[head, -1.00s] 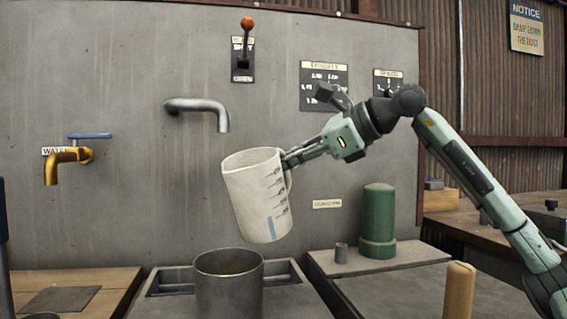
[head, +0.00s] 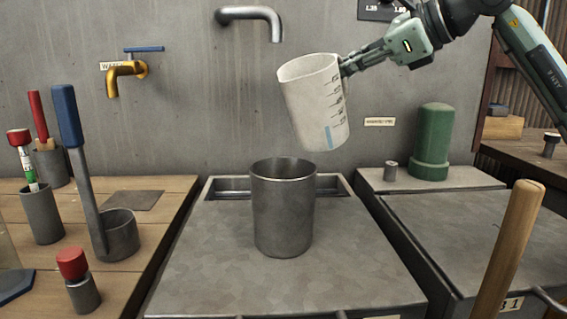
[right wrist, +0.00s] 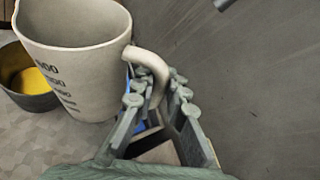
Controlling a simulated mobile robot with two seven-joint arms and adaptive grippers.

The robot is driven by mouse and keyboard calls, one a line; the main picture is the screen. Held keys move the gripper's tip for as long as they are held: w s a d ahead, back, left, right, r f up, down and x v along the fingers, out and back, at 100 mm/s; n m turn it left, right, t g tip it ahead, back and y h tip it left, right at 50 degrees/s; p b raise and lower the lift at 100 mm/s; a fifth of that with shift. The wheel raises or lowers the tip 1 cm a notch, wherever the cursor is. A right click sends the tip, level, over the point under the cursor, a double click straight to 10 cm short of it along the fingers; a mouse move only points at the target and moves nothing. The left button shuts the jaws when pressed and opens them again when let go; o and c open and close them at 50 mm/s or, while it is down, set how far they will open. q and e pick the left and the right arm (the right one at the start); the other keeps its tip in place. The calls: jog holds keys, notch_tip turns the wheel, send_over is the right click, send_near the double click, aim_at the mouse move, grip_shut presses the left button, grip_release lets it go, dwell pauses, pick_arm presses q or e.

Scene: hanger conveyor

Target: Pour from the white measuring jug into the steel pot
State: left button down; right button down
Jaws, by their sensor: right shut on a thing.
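The white measuring jug (head: 312,100) hangs in the air above and slightly right of the steel pot (head: 284,215) in the head view. It is tilted a little, its base to the lower right. My right gripper (head: 352,64) is shut on the jug's handle, which shows between the fingers (right wrist: 158,98) in the right wrist view. The jug (right wrist: 75,60) fills the upper left there, and I cannot see liquid inside it. The pot (right wrist: 28,82) shows yellow content in its bottom. The pot stands upright on the grey counter. My left gripper is not in view.
A bent grey spout (head: 252,18) is on the wall above. A brass tap (head: 125,75) is further left. A green cylinder (head: 435,140) stands right, and a wooden handle (head: 508,250) rises at front right. Several tools and cups stand on the left bench. The counter before the pot is clear.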

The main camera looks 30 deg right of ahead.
jog(key=shift+r+n+p, duration=0.3)
jog(key=shift+r, duration=0.15)
jog(key=shift+s+a+r+n+h+p, duration=0.1)
jog(key=shift+a+r+n+h+p, duration=0.05)
jog(key=shift+r+n+h+p, duration=0.2)
jog(key=shift+t, duration=0.3)
dwell(0.3)
jog(key=shift+a+r+n+p, duration=0.1)
jog(key=shift+r+n+p, duration=0.05)
jog(key=shift+n+p, duration=0.15)
jog(key=shift+a+h, duration=0.1)
jog(key=shift+h, duration=0.15)
jog(key=shift+r, duration=0.15)
jog(key=shift+s+a+r+n+h+p, duration=0.15)
jog(key=shift+a+n+h+p, duration=0.15)
jog(key=shift+n+p, duration=0.2)
